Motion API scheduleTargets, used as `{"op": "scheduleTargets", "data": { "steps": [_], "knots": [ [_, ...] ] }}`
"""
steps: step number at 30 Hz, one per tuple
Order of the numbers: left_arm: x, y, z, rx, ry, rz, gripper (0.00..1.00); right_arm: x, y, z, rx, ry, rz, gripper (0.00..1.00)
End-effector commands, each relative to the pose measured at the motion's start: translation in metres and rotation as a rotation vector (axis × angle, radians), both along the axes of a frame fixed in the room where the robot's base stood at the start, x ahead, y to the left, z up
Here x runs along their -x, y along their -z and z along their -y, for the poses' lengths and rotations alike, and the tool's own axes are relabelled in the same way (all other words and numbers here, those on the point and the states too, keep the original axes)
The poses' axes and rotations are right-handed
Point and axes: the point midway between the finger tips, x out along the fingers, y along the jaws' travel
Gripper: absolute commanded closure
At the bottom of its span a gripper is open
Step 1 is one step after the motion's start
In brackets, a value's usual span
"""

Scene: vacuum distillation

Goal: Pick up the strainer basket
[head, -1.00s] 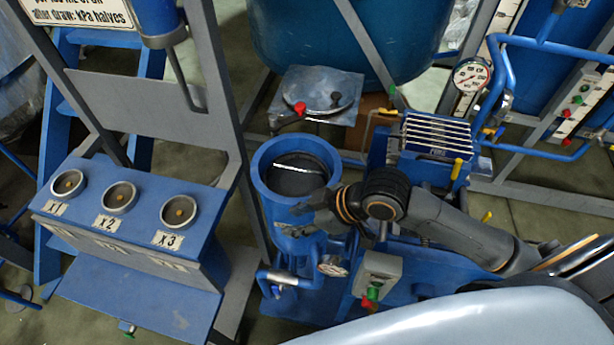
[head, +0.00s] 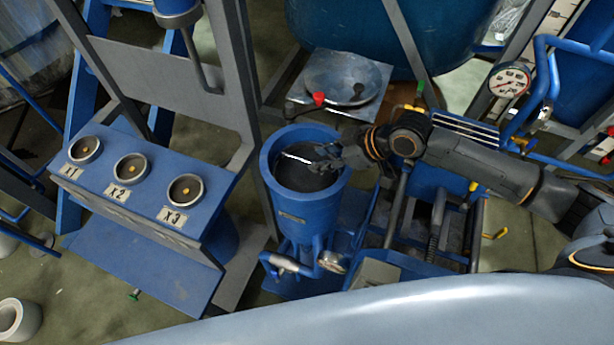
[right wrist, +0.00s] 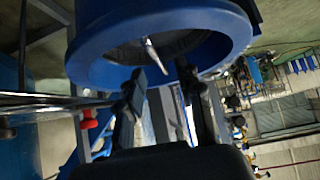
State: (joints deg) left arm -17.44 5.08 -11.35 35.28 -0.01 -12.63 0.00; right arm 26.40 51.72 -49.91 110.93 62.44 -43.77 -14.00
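The strainer basket (head: 298,178) appears as the dark inside of the blue cylindrical vessel (head: 310,211). A thin bright bar, like its handle (head: 297,158), crosses the opening. My right gripper (head: 325,158) is over the right part of the opening, close to the handle's right end. In the right wrist view the vessel's blue rim (right wrist: 100,48) lies beyond two parted fingers (right wrist: 165,85), and the bright handle (right wrist: 155,56) shows above the gap between them. The gripper looks open and empty. The basket's lower part is hidden in the vessel. My left gripper is out of view.
A square plate with a round dish (head: 342,80) and red knob (head: 318,98) stands behind the vessel. A blue console (head: 140,190) marked x1, x2, x3 is at left. A pressure gauge (head: 509,80) and blue pipes are at right.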

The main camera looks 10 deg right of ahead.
Motion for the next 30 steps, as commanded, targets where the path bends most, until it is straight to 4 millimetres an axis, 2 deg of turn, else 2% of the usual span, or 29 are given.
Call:
{"op": "scheduleTargets", "data": {
  "steps": [7,15,24,30],
  "knots": [
    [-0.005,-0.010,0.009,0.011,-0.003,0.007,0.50,-0.009,0.009,-0.012,-0.002,-0.001,0.001,0.64],
    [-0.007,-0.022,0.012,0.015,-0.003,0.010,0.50,-0.025,0.034,-0.032,-0.001,0.000,0.001,0.64],
    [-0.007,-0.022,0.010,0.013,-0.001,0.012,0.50,-0.026,0.039,-0.034,0.001,-0.001,0.002,0.64],
    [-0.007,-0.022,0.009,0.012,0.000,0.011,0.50,-0.026,0.039,-0.034,0.001,-0.001,0.002,1.00]
  ]
}}
